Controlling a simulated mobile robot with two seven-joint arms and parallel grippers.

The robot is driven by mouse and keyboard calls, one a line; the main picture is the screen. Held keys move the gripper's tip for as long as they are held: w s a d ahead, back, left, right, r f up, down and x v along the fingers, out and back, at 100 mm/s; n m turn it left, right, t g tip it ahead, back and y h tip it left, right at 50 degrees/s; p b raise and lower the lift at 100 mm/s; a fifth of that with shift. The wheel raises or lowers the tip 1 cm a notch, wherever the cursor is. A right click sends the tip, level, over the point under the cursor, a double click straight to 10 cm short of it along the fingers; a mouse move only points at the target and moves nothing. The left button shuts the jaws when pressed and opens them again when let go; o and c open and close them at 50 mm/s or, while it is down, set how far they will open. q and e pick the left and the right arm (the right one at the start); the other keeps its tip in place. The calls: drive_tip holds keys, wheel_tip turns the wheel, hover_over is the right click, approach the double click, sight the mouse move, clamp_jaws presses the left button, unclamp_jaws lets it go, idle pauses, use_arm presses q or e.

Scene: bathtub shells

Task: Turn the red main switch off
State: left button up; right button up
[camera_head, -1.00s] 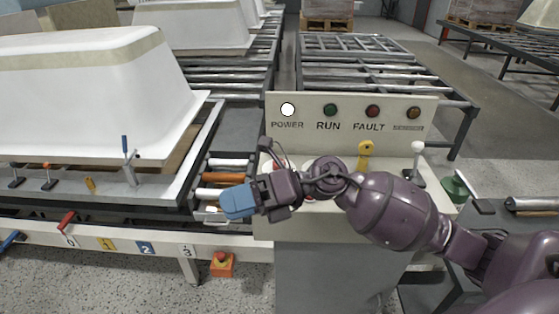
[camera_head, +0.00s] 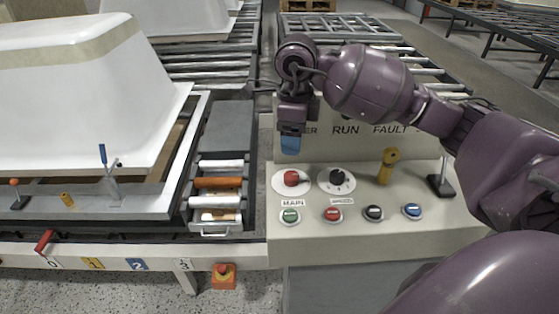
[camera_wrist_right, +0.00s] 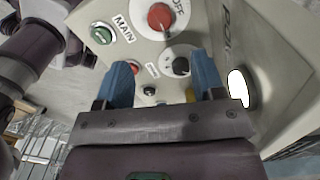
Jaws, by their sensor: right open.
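The red main switch (camera_head: 291,178) is a red knob on a white round plate above the MAIN label, at the left of the control panel top. It also shows in the right wrist view (camera_wrist_right: 160,17), with part of "OFF" on its plate. My right gripper (camera_head: 290,143) points down above and behind the red switch, in front of the upright panel, apart from the knob. In the right wrist view its two blue fingers (camera_wrist_right: 158,82) are spread with nothing between them. My left gripper is not in view.
A black rotary switch (camera_head: 337,177) sits right of the red one. Green (camera_head: 290,216), red (camera_head: 333,214), black and blue buttons line the front. A yellow handle (camera_head: 387,166) and a black lever stand further right. A white tub shell (camera_head: 80,95) lies left.

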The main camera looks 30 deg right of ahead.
sight(292, 175)
drive_tip(key=shift+w+f, duration=0.1)
drive_tip(key=shift+f, duration=0.5)
drive_tip(key=f, duration=0.4)
drive_tip(key=f+b, duration=0.1)
drive_tip(key=f, duration=0.3)
drive_tip(key=shift+s+f, duration=0.2)
drive_tip(key=shift+f, duration=0.15)
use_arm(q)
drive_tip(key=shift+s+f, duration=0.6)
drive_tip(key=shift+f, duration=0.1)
use_arm(e)
drive_tip(key=shift+f, duration=0.45)
drive_tip(key=c, duration=0.9)
